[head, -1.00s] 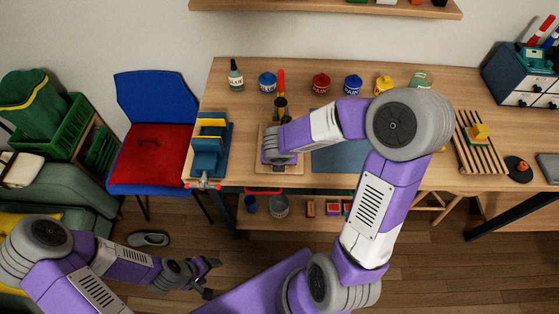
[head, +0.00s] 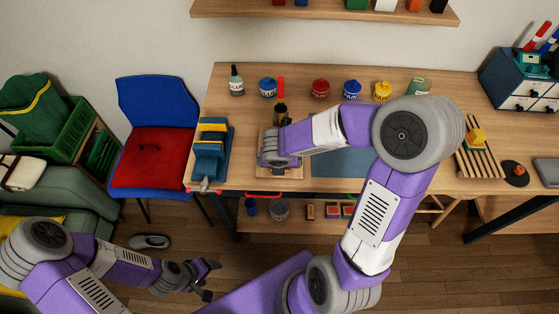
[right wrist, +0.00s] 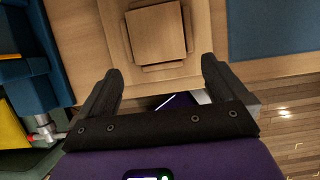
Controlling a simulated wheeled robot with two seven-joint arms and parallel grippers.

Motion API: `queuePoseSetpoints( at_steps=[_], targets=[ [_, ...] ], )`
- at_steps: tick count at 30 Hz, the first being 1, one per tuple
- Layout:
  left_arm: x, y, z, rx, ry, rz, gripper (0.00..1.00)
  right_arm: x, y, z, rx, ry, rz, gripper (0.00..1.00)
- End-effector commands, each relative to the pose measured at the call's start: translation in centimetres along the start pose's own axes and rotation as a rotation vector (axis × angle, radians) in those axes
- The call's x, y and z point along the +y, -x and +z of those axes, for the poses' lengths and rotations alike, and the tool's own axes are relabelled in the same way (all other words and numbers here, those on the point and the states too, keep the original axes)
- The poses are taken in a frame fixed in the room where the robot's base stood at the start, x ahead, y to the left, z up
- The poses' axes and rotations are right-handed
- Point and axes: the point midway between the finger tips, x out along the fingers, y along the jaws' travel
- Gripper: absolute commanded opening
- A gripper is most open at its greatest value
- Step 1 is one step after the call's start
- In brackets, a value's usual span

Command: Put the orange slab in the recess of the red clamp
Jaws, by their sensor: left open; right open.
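My right gripper (right wrist: 163,72) is open in the right wrist view, with a bare gap between its fingers. Beyond the fingertips is a stepped square wooden piece (right wrist: 157,32) on a wooden board. In the head view my right wrist covers much of that board, and its fingers are hidden. My left gripper (head: 209,281) is open and empty, low at the left, away from the table. An orange block (head: 415,5), possibly the slab, is on the upper shelf, cut by the frame edge. I cannot make out a red clamp; a blue vise (head: 208,160) with yellow parts stands at the table's left end.
A blue mat (head: 340,163) lies right of the board, partly behind my right arm. Glue and paint pots (head: 320,89) line the table's back. A slatted rack (head: 475,150) stands at the right. A blue chair (head: 155,105) with a red seat is left of the table.

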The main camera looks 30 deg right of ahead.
Motion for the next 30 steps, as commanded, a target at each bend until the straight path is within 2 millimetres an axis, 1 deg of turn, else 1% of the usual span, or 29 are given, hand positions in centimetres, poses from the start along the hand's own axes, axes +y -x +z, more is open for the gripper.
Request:
queuePoseSetpoints(
  at_steps=[1, 3, 6, 9, 12, 14, 17, 20, 23, 24, 26, 27, 29, 30],
  targets=[
    [0.4, 1.1, 0.0, 0.000, 0.000, 0.000, 0.71, 0.0, 1.8, 0.3, -0.004, 0.000, 0.001, 0.99],
    [0.7, 1.8, 0.1, 0.000, 0.000, 0.000, 0.71, 0.0, 3.4, 0.3, -0.004, 0.001, 0.002, 0.99],
    [1.0, 2.8, 0.1, 0.000, 0.000, 0.000, 0.71, 0.1, 5.5, 0.3, -0.004, 0.001, 0.001, 0.99],
    [1.3, 3.5, 0.1, 0.000, 0.000, 0.000, 0.71, 0.0, 7.1, 0.2, -0.003, 0.001, 0.001, 0.99],
    [1.5, 3.9, 0.2, 0.000, 0.000, 0.000, 0.71, 0.1, 8.2, 0.1, -0.002, 0.001, 0.001, 0.99],
    [1.5, 4.1, 0.2, 0.000, 0.000, 0.000, 0.71, 0.1, 8.6, 0.1, 0.000, -0.001, 0.002, 0.99],
    [1.6, 4.1, 0.2, 0.000, 0.000, 0.000, 0.71, 0.4, 8.1, -0.9, 0.041, -0.052, 0.016, 0.99],
    [1.5, 4.1, 0.2, 0.000, 0.000, 0.000, 0.71, 1.8, 6.1, -3.6, 0.169, -0.236, 0.053, 0.99],
    [1.5, 4.1, 0.2, 0.000, 0.000, 0.000, 0.71, 4.0, 3.3, -7.9, 0.374, -0.576, 0.065, 0.99],
    [1.5, 4.1, 0.2, 0.000, 0.000, 0.000, 0.71, 4.9, 2.2, -9.8, 0.463, -0.743, 0.050, 0.99],
    [1.5, 4.1, 0.2, 0.000, 0.000, 0.000, 0.71, 6.2, 0.8, -12.3, 0.583, -1.010, 0.002, 0.99],
    [1.5, 4.1, 0.2, 0.000, 0.000, 0.000, 0.71, 6.8, -0.2, -13.8, 0.650, -1.191, -0.045, 0.99],
    [1.5, 4.1, 0.2, 0.000, 0.000, 0.000, 0.71, 7.6, -1.7, -15.9, 0.728, -1.465, -0.138, 0.99],
    [1.5, 4.1, 0.2, 0.000, 0.000, 0.000, 0.71, 7.9, -2.8, -17.1, 0.763, -1.645, -0.209, 0.99]
  ],
)
